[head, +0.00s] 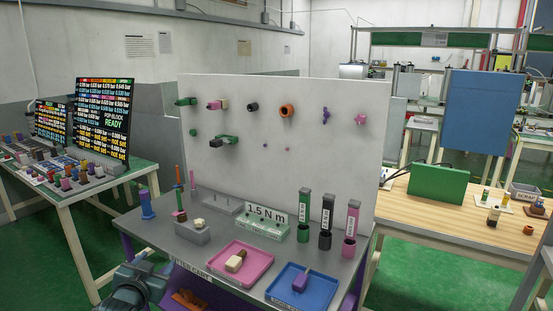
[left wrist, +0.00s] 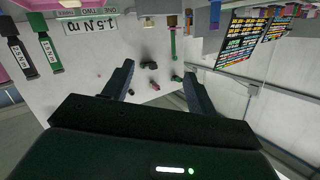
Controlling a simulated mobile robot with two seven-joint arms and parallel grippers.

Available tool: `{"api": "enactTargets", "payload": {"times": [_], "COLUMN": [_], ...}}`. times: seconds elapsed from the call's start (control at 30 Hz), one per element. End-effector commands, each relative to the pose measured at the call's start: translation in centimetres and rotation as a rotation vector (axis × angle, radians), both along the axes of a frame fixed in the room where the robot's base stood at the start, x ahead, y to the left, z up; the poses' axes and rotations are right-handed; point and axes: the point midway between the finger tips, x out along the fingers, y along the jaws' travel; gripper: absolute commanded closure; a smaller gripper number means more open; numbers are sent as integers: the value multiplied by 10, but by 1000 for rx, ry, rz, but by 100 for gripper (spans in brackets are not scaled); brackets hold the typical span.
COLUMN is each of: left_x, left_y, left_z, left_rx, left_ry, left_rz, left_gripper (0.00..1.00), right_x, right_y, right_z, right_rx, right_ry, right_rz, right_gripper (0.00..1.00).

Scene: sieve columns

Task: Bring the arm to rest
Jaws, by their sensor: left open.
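My left gripper (head: 140,282) is at the lower left of the head view, in front of the grey table's left front corner. In the left wrist view its two fingers (left wrist: 159,72) stand wide apart with nothing between them. That view is upside down and looks toward the white upright panel (left wrist: 100,75), with small parts on it seen beyond the fingers. My right gripper is in neither view.
The grey table (head: 215,258) carries a pink tray (head: 262,272), a blue tray (head: 320,298), and green (head: 304,205), black (head: 326,215) and pink (head: 352,220) columns. The white panel (head: 350,120) rises behind. A screen table (head: 85,195) stands left; a wooden bench (head: 420,205) stands right.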

Motion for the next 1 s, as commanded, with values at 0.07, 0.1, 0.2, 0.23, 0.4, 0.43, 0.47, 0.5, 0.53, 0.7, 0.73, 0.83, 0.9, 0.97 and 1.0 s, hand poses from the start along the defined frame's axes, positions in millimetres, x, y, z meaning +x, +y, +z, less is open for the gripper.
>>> {"api": "enactTargets", "payload": {"times": [0.07, 0.1, 0.2, 0.23, 0.4, 0.43, 0.47, 0.5, 0.53, 0.7, 0.73, 0.83, 0.9, 0.97, 1.0], "left_x": [-32, -49, -103, -120, -225, -241, -256, -274, -286, -327, -330, -335, -335, -334, -334], "left_y": [-22, -33, -63, -72, -119, -125, -131, -137, -142, -156, -157, -158, -158, -158, -158], "left_z": [-37, -54, -95, -106, -149, -153, -156, -158, -159, -160, -160, -160, -160, -160, -160], "left_rx": [-17, -27, -64, -77, -167, -183, -198, -215, -228, -274, -277, -282, -282, -281, -281], "left_ry": [55, 81, 156, 179, 308, 328, 347, 368, 382, 432, 436, 442, 442, 442, 442], "left_rz": [-34, -51, -94, -106, -157, -163, -167, -172, -173, -178, -178, -178, -178, -178, -178], "left_gripper": [42, 42, 42, 42, 42, 42, 42, 42, 42, 42, 42, 42, 42, 42, 42], "right_x": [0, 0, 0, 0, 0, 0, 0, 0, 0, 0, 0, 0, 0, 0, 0], "right_y": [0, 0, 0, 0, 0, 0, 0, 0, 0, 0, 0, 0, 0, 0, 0], "right_z": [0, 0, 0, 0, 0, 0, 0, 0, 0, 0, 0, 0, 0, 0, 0], "right_rx": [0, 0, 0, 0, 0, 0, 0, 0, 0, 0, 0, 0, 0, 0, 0], "right_ry": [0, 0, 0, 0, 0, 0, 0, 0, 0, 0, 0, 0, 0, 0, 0], "right_rz": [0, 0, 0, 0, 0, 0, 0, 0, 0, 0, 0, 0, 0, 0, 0], "right_gripper": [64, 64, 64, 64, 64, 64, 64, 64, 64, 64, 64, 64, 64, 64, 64]}}
